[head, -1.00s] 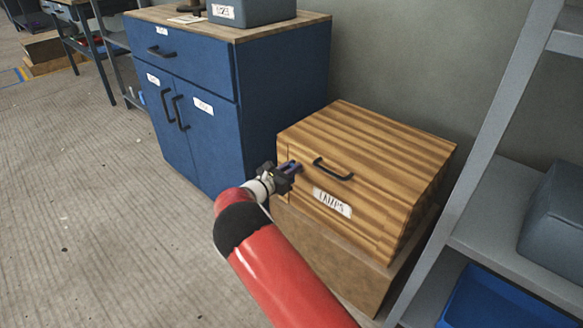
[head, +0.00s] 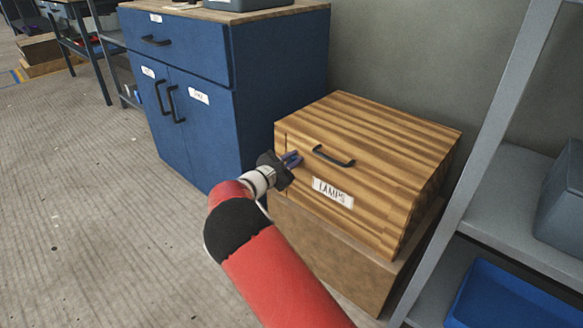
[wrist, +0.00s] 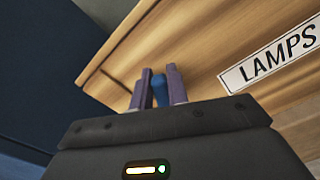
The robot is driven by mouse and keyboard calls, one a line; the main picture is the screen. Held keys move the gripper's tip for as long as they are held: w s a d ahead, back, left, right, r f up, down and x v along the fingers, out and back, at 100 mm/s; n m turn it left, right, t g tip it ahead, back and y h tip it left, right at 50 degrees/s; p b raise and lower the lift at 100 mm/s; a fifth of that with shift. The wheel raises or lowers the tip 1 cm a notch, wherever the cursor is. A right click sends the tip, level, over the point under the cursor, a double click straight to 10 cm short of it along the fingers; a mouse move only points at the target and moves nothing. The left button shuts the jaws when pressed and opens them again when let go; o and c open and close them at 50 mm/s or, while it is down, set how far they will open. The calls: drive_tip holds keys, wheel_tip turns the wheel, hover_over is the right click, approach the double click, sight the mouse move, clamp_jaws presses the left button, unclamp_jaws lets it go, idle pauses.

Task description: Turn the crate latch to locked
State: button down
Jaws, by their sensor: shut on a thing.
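The wooden crate (head: 375,150) has striped boards, a black handle and a white LAMPS label, and sits on a plain wooden box. My gripper (head: 291,159) is at the left end of the crate's front face, left of the handle. In the wrist view my gripper (wrist: 160,88) has its two purplish fingers shut on the blue latch (wrist: 160,93), which stands between them. The wrist view also shows the crate's front (wrist: 200,50) tilted. The fingers hide most of the latch, so I cannot tell how far it is turned.
A blue cabinet (head: 270,100) stands close on the left of the crate. A grey shelf rack (head: 480,150) with a blue bin (head: 515,300) stands close on the right. The grey wall is behind. Open floor (head: 100,220) lies to the left.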

sight(305, 162)
drive_tip(key=m+b, duration=0.1)
drive_tip(key=f+m+b, duration=0.1)
drive_tip(key=b, duration=0.1)
drive_tip(key=m+b, duration=0.1)
drive_tip(key=b, duration=0.1)
drive_tip(key=shift+s+d+f+m, duration=0.2)
drive_tip(key=shift+s+d+m, duration=0.05)
drive_tip(key=shift+m, duration=0.15)
drive_tip(key=shift+s+d+f+m+b, duration=0.15)
drive_tip(key=shift+m+b, duration=0.55)
drive_tip(key=shift+m, duration=0.75)
drive_tip(key=shift+d+f+m+b, duration=0.1)
drive_tip(key=shift+f+m+b, duration=0.15)
drive_tip(key=shift+m+b, duration=0.85)
drive_tip(key=shift+s+d+f+m+b, duration=0.1)
drive_tip(key=shift+f+m+b, duration=0.2)
drive_tip(key=shift+m, duration=1.45)
drive_tip(key=c, duration=1.4)
unclamp_jaws()
drive_tip(key=shift+r, duration=0.1)
drive_tip(key=shift+o, duration=0.2)
drive_tip(key=shift+a, duration=0.1)
